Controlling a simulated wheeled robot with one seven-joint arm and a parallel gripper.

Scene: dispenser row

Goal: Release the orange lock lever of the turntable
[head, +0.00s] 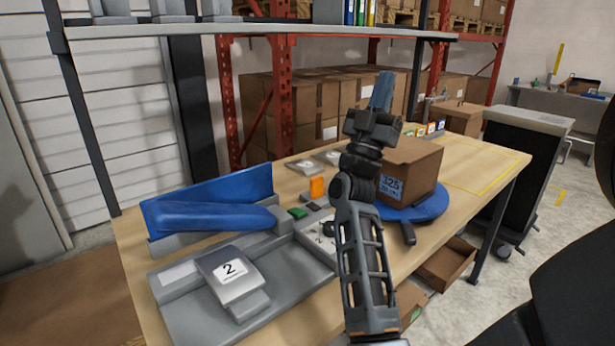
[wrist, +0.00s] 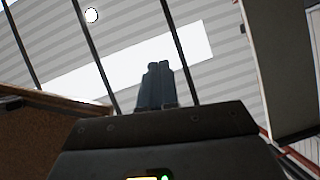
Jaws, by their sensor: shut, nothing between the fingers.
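The blue round turntable (head: 436,205) sits on the wooden table, with a cardboard box (head: 412,170) marked 325 on it. A dark handle (head: 408,233) sticks out at its front edge. A small upright orange piece (head: 317,187) stands left of my arm; I cannot tell whether it is the lock lever. My arm hides part of the turntable's left side.
A grey dispenser (head: 230,275) marked 2 and a blue trough (head: 210,215) are at the left. A green button (head: 298,212) is near the orange piece. A shelf (head: 260,30) spans above the table's back. A dark cart (head: 520,165) stands at the right.

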